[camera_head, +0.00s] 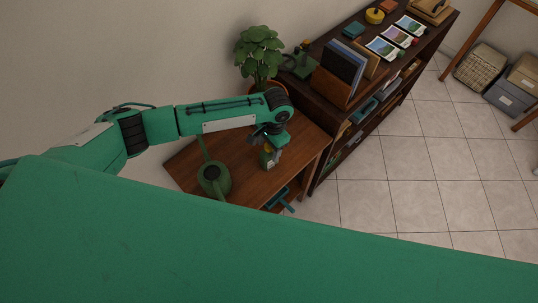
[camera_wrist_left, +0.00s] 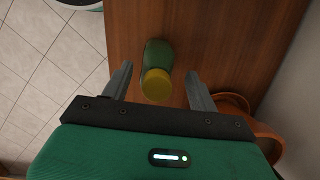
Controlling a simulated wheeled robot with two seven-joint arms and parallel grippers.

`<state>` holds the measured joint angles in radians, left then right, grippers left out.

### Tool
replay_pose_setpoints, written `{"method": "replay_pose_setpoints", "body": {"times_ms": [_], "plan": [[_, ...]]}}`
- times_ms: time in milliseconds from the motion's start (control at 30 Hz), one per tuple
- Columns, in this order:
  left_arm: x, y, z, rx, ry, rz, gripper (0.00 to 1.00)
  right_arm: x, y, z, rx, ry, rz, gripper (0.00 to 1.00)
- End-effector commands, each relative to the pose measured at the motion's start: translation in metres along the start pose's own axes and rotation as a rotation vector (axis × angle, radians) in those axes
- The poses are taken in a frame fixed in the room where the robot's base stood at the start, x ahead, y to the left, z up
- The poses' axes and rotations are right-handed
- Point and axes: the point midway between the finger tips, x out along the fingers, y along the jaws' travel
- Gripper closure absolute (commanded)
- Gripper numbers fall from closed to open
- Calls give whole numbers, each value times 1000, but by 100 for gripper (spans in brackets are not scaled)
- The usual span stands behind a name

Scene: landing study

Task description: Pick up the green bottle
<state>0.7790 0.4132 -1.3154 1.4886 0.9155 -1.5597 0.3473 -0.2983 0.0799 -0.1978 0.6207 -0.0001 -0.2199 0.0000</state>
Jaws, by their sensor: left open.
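The green bottle (camera_wrist_left: 158,54) with a yellow cap (camera_wrist_left: 155,84) stands on the wooden table (camera_wrist_left: 210,35). In the left wrist view it is between the two fingers of my left gripper (camera_wrist_left: 159,70), with a gap on each side. The gripper is open and holds nothing. In the head view my left gripper (camera_head: 271,142) is over the bottle (camera_head: 267,160) and hides part of it. My right gripper is not in view.
A green watering can (camera_head: 214,178) stands on the table left of the bottle. A potted plant (camera_head: 259,52) is behind. A dark bookshelf (camera_head: 318,172) with books stands right of the table. Tiled floor (camera_head: 390,190) is clear at the right.

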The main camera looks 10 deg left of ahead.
Motion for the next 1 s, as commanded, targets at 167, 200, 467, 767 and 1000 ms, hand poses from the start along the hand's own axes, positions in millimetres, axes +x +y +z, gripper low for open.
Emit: {"method": "replay_pose_setpoints", "body": {"times_ms": [167, 200, 467, 767, 1000], "plan": [[23, 4, -3, -1, -2, 1, 40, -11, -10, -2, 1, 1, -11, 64], [28, 4, -3, 0, -2, 0, 40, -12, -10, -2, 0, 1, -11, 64], [36, 4, -4, 0, 0, 0, 40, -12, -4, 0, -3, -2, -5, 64], [36, 4, -4, 0, 0, 1, 87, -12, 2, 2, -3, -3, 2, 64], [35, 4, -4, 0, 1, 0, 92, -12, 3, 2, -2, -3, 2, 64]]}}
